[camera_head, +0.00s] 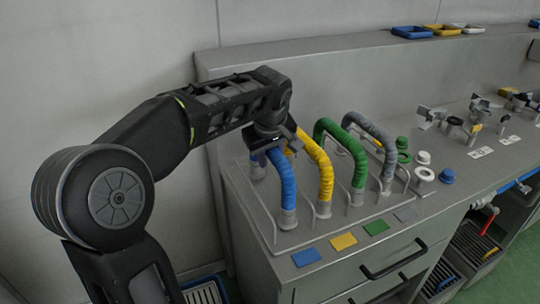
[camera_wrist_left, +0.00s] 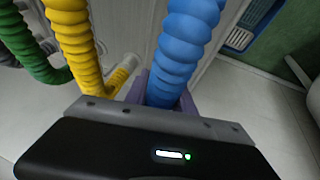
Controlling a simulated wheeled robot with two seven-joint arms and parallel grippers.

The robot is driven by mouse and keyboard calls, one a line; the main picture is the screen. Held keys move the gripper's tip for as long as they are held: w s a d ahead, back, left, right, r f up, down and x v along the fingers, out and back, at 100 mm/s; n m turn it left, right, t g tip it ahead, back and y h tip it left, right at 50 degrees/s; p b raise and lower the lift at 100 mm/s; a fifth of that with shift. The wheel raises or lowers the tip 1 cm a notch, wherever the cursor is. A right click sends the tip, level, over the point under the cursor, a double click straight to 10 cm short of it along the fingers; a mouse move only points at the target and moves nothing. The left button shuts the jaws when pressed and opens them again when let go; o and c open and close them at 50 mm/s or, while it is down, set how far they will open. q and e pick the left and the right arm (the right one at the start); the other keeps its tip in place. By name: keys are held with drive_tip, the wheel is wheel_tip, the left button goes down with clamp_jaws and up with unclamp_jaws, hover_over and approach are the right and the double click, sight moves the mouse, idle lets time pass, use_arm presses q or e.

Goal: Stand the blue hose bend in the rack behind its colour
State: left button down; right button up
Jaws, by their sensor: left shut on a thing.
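The blue hose bend (camera_head: 283,178) is at the left end of the rack (camera_head: 262,225), in line behind the blue square (camera_head: 306,257). It looks upright, its front end down at the rack; I cannot tell whether it bears fully on it. My left gripper (camera_head: 268,150) is shut on the blue bend near its top and hides part of the arch. In the left wrist view the blue bend (camera_wrist_left: 183,50) rises from between the jaws. My right gripper is not in view.
Yellow (camera_head: 318,170), green (camera_head: 357,160) and grey (camera_head: 385,150) bends stand to the right, the yellow one close to my gripper. Thin wire dividers separate the places. Yellow, green and grey squares lie in front. Loose caps (camera_head: 424,174) and fittings lie farther right.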

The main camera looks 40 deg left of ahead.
use_arm(q)
drive_tip(key=shift+f, duration=0.15)
drive_tip(key=shift+f+b, duration=0.25)
drive_tip(key=shift+b, duration=0.25)
drive_tip(key=c, duration=1)
unclamp_jaws()
drive_tip(key=shift+o, duration=0.5)
drive_tip(key=shift+f, duration=0.15)
drive_tip(key=o, duration=0.5)
drive_tip(key=shift+r, duration=0.2)
